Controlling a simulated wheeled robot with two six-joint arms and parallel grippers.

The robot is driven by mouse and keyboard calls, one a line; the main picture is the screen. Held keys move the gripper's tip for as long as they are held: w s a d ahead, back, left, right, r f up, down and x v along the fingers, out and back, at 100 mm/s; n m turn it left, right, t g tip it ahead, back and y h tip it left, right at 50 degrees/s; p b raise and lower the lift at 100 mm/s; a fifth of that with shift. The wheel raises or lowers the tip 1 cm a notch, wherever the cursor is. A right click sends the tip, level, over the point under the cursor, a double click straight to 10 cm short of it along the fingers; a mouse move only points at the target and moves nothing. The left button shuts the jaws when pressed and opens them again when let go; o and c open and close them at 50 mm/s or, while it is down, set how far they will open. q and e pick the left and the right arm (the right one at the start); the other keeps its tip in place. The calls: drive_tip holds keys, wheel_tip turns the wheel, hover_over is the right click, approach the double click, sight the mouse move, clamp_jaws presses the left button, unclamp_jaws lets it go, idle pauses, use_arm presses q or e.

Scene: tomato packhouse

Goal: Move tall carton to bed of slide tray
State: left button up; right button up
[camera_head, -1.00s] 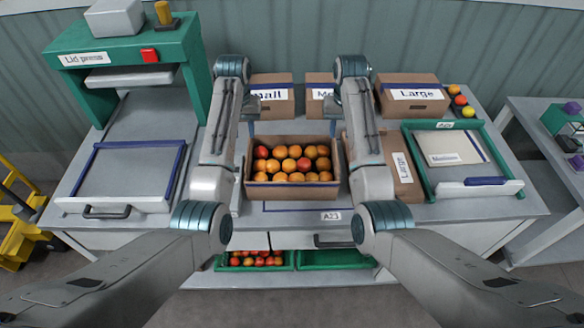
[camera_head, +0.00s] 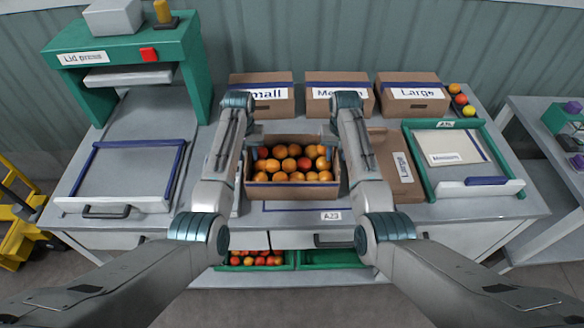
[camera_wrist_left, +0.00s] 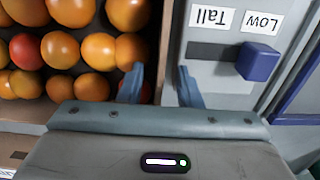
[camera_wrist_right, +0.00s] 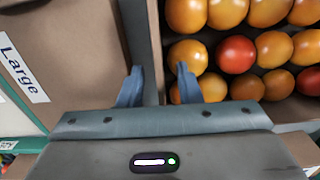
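The carton (camera_head: 290,190) is an open brown box filled with orange and red tomatoes, standing mid-table. My left gripper (camera_head: 250,150) is at its left wall. In the left wrist view the open fingers (camera_wrist_left: 160,88) straddle that wall, one inside by the tomatoes, one outside. My right gripper (camera_head: 333,148) is at the right wall. In the right wrist view its open fingers (camera_wrist_right: 158,88) straddle that wall the same way. Neither visibly squeezes it. A grey tray bed with blue rails (camera_head: 125,170) and a black handle, seemingly the slide tray, lies empty at left before the lid press.
The lid press (camera_head: 140,60) stands behind the tray. Cartons labelled Small (camera_head: 262,95), Medium (camera_head: 338,95) and Large (camera_head: 412,95) line the back. A flat Large carton (camera_head: 395,165) and a green-framed tray (camera_head: 428,185) are at right. A Tall/Low panel (camera_wrist_left: 230,40) adjoins the carton's left.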

use_arm(q)
clamp_jaws()
use_arm(e)
clamp_jaws()
use_arm(q)
drive_tip(key=shift+r, duration=0.1)
use_arm(e)
drive_tip(key=shift+r, duration=0.1)
idle(0.8)
